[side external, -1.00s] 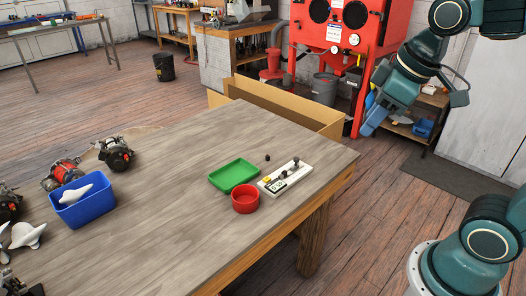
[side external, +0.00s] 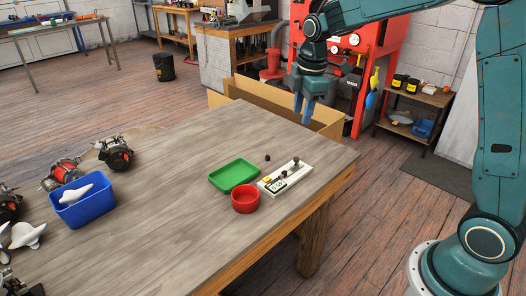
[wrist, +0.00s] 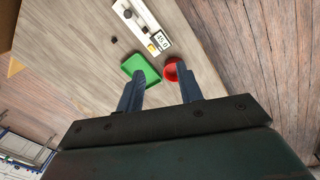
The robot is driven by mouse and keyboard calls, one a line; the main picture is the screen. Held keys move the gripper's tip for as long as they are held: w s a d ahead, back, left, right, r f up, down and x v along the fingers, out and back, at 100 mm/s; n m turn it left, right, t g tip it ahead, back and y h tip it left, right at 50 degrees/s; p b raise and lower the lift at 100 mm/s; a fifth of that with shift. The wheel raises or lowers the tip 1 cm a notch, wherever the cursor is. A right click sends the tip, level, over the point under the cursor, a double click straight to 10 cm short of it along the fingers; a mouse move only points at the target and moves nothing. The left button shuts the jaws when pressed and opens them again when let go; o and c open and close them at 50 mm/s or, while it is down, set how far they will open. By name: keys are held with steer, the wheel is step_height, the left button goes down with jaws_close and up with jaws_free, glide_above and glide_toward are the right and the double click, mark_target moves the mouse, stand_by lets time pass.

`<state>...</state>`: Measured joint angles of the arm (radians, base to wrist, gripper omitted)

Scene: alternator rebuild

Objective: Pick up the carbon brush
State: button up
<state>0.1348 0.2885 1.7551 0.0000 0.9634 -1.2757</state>
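A small dark block (side external: 267,157), which looks like the carbon brush, lies on the wooden table (side external: 190,150) just behind the green tray (side external: 234,175). In the wrist view the dark block (wrist: 114,40) sits up and left of the green tray (wrist: 143,69). It is too small to see in detail. My gripper (side external: 304,113) hangs above and beyond the table's far right corner, fingers pointing down. In the wrist view my gripper (wrist: 160,71) is open, with nothing between its two blue fingers. It is apart from the block.
A red round dish (side external: 245,199) stands beside the green tray. A white device with a display (side external: 286,179) carries small dark and yellow parts, close to the block. A blue bin (side external: 83,204) and alternators (side external: 116,153) are at the left. An open cardboard box (side external: 285,100) stands behind the table.

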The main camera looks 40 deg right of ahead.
steer(key=w+d+f+n, duration=0.2)
steer(key=w+f, duration=0.1)
steer(key=f, duration=0.2)
steer(key=w+d+f+n+g, duration=0.1)
steer(key=w+f+n, duration=0.2)
steer(key=f, duration=0.3)
steer(key=shift+w+d+g, duration=0.3)
steer(key=shift+w+d, duration=0.05)
steer(key=shift+w, duration=0.35)
steer(key=shift+f, duration=0.1)
glide_above(285, 171)
steer(key=shift+d+f, duration=0.15)
steer(key=shift+f, duration=4.05)
steer(key=shift+f, duration=2.6)
jaws_close()
